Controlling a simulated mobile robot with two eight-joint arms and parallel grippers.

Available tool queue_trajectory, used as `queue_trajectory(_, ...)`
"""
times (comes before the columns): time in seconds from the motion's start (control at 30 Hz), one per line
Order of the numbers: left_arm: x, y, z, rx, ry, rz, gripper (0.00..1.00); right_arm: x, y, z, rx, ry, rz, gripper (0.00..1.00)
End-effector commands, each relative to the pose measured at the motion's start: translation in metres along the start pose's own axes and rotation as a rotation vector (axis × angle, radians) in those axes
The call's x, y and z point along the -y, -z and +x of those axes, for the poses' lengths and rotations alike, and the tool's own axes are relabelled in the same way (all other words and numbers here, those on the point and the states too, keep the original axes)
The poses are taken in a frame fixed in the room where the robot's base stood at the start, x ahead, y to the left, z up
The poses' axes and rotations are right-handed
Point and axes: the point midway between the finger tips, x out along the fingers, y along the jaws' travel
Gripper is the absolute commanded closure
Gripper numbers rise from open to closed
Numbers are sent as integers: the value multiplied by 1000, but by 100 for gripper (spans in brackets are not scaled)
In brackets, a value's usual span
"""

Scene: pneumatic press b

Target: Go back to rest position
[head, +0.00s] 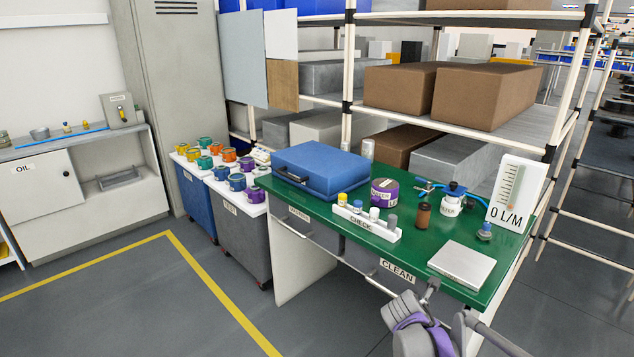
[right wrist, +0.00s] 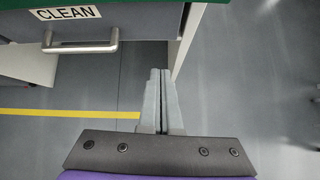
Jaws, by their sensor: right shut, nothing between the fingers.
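My right gripper (head: 431,288) is at the bottom of the head view, in front of the green table's (head: 400,245) front edge near the CLEAN label (head: 397,271). In the right wrist view its two grey fingers (right wrist: 160,75) are together with nothing between them. The fingertips show beside the drawer handle (right wrist: 80,46) and apart from it. The CLEAN label (right wrist: 65,13) is above that handle. My left gripper is not in view.
The table carries a blue case (head: 322,168), a purple container (head: 384,191), the white CHECK rack (head: 366,222), a grey plate (head: 462,264) and an O L/M gauge (head: 516,192). Bins with coloured parts (head: 235,178) stand left. Open floor (head: 130,300) lies at front left.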

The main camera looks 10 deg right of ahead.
Motion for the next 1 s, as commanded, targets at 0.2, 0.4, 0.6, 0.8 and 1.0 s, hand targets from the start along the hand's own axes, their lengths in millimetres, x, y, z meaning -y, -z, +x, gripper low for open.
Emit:
queue_trajectory(0.2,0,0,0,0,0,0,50,39,49,-62,-145,-19,557,100)
queue_trajectory(0.4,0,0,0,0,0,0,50,85,117,-120,-333,55,1215,100)
queue_trajectory(0.6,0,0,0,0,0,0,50,122,178,-156,-478,203,1729,100)
queue_trajectory(0.8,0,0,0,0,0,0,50,149,228,-177,-572,379,2105,100)
queue_trajectory(1.0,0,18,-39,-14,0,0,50,149,208,-212,-597,416,2202,100)
